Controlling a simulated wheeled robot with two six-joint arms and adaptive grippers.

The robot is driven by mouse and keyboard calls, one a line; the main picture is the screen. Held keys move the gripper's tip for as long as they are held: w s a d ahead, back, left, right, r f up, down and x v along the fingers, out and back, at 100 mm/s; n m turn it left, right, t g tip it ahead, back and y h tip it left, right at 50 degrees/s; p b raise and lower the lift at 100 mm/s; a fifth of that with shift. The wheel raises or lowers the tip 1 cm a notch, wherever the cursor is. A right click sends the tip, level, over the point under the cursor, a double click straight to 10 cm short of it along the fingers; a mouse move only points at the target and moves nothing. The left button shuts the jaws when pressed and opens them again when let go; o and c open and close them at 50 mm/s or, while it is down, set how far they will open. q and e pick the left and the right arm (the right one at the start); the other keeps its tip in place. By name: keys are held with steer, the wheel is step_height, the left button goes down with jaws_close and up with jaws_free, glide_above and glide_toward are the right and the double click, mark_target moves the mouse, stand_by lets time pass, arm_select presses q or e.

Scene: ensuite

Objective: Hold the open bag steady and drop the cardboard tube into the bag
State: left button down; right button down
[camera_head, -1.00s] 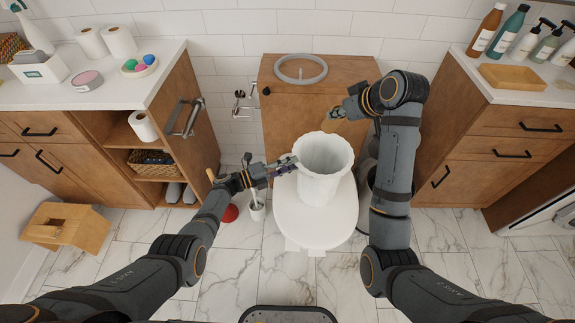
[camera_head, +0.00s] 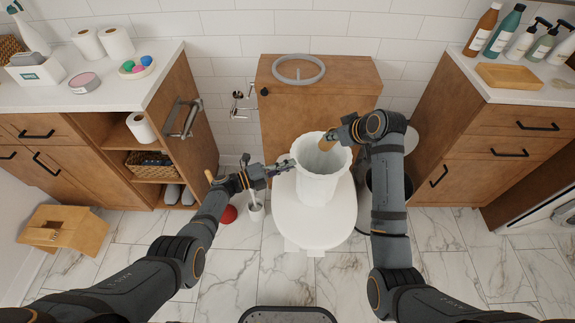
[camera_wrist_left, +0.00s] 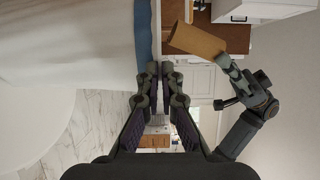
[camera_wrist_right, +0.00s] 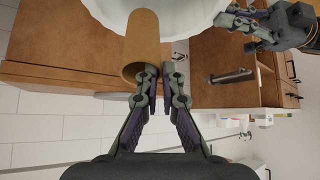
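The white open bag (camera_head: 317,188) stands upright on the white closed toilet lid, its mouth facing up. The tube also shows in the right wrist view (camera_wrist_right: 143,42) and in the left wrist view (camera_wrist_left: 197,41).
The toilet (camera_head: 325,222) is under the bag. A wooden cabinet (camera_head: 290,110) with a grey ring (camera_head: 298,69) on top stands behind. Counters flank both sides. A toilet brush (camera_head: 256,208) and a red plunger (camera_head: 229,214) stand on the floor at left.

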steer(key=shift+f, duration=2.9)
steer(key=c, duration=1.4)
jaws_free()
steer(key=shift+c, duration=0.2)
steer(key=shift+s+r, duration=0.1)
steer(key=v, duration=1.1)
steer(key=shift+s+r, duration=0.25)
steer(key=shift+r, duration=0.05)
steer(key=shift+d, duration=0.15)
